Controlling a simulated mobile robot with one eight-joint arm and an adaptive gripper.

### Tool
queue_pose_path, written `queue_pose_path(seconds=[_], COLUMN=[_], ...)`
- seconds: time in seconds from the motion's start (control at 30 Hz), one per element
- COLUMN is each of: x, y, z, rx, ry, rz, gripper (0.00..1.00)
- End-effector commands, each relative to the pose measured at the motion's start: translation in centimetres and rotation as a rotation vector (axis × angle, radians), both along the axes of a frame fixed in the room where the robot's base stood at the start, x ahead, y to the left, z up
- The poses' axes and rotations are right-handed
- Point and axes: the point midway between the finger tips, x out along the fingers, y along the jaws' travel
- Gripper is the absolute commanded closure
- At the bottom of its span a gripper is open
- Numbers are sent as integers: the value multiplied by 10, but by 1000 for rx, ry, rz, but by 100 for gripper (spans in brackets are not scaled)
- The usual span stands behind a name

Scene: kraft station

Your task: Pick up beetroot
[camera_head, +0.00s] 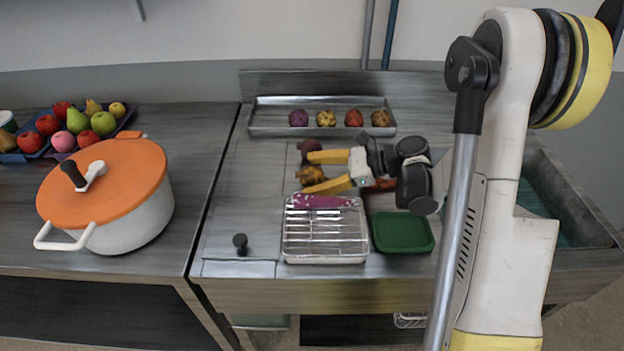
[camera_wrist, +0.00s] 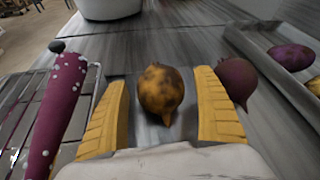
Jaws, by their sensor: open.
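A dark purple, round beetroot (camera_wrist: 237,80) with a pointed end lies on the metal worktop in the wrist view, just outside the right finger. In the head view the beetroot (camera_head: 310,146) shows beyond the upper yellow finger, partly covered by it. My gripper (camera_head: 306,173) is open and low over the worktop. In the wrist view a mottled yellow-brown root vegetable (camera_wrist: 161,90) lies between the spread yellow fingers of my gripper (camera_wrist: 160,76), with gaps on both sides. That vegetable also shows in the head view (camera_head: 311,175).
A metal tray (camera_head: 270,131) with several root vegetables stands at the back. A wire rack (camera_head: 325,240) with a purple dotted object (camera_head: 320,201) and a green container (camera_head: 403,232) are in front. A lidded orange-and-white pot (camera_head: 110,190) stands left. The worktop left of the gripper is mostly clear.

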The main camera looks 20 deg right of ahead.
Motion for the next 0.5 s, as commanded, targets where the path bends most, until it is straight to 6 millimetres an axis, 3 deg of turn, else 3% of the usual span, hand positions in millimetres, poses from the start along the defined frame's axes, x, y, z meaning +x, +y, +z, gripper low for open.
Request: queue_pose_path(seconds=[0.07,0.1,0.23,0.3,0.5], x=[0,0,0,0,0], y=[0,0,0,0,0], z=[1,1,1,1,1], rx=[0,0,0,0,0], ry=[0,0,0,0,0], rz=[0,0,0,0,0], gripper=[21,26,66,81,82])
